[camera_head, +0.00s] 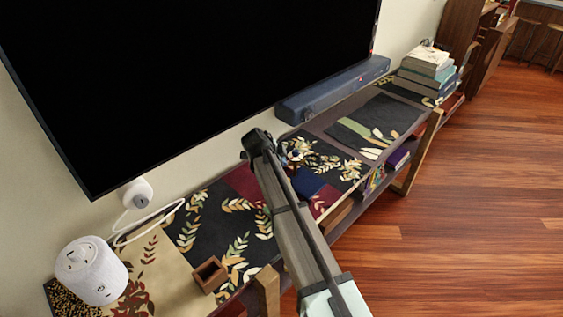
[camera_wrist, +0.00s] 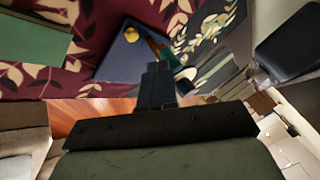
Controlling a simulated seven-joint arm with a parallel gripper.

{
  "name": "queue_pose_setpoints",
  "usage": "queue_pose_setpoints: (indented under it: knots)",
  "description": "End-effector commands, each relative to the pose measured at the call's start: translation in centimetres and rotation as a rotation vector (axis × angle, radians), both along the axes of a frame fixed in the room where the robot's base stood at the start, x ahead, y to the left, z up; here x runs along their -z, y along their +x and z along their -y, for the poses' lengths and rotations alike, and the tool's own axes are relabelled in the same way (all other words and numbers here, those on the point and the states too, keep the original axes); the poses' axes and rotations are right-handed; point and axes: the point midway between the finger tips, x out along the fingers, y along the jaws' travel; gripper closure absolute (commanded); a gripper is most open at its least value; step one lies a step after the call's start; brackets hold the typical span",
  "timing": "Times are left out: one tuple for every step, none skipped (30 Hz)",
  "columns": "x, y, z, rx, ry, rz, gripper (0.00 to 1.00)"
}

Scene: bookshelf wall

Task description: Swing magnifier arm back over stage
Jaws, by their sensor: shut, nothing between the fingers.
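My gripper (camera_wrist: 157,72) is shut and empty in the wrist view, its dark fingers together. Just beyond the fingertips lies a flat blue-grey piece (camera_wrist: 122,58) with a gold knob (camera_wrist: 131,35). A teal part (camera_wrist: 166,50) with a pale end sits beside the fingertips, partly hidden by them. These may belong to the magnifier and its stage, but I cannot tell which is the swing arm. I cannot tell whether the fingers touch the teal part. In the head view, a dark blue piece (camera_head: 308,183) lies right of my arm. My fingers cannot be made out there.
The patterned shelf top (camera_head: 190,228) runs below a large black screen (camera_head: 190,70). A white speaker (camera_head: 92,270) and small wooden box (camera_head: 209,274) stand at left. A blue soundbar (camera_head: 333,89) and stacked books (camera_head: 427,70) are farther back. The wooden floor (camera_head: 470,200) is clear.

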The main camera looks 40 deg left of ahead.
Motion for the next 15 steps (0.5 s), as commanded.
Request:
queue_pose_setpoints:
  knots:
    - [0.0, 0.0, -0.2, 0.007, 0.000, 0.000, 1.00]
    - [0.0, 0.0, -0.2, 0.012, 0.000, 0.000, 1.00]
    - [0.0, 0.1, -0.3, 0.020, 0.001, 0.000, 1.00]
    - [0.0, 0.1, -0.3, 0.026, 0.000, 0.000, 1.00]
    - [0.0, 0.1, -0.4, 0.034, 0.001, 0.000, 1.00]
    - [0.0, 0.1, -0.5, 0.047, 0.001, -0.001, 1.00]
    - [0.0, 0.1, -0.6, 0.058, 0.000, -0.001, 1.00]
    - [0.0, 0.1, -0.7, 0.070, 0.000, 0.000, 1.00]
    - [0.0, 0.2, -0.9, 0.089, 0.000, 0.001, 1.00]
    - [0.0, 0.2, -1.1, 0.105, 0.000, 0.000, 1.00]
    - [0.0, 0.3, -1.2, 0.123, 0.000, 0.001, 1.00]
    - [0.0, 0.3, -1.4, 0.150, 0.001, 0.001, 1.00]
    - [0.0, 0.4, -1.6, 0.172, 0.000, 0.000, 1.00]
    - [0.0, 0.5, -1.9, 0.195, 0.000, 0.000, 1.00]
    - [0.0, 0.5, -2.1, 0.230, 0.000, 0.000, 1.00]
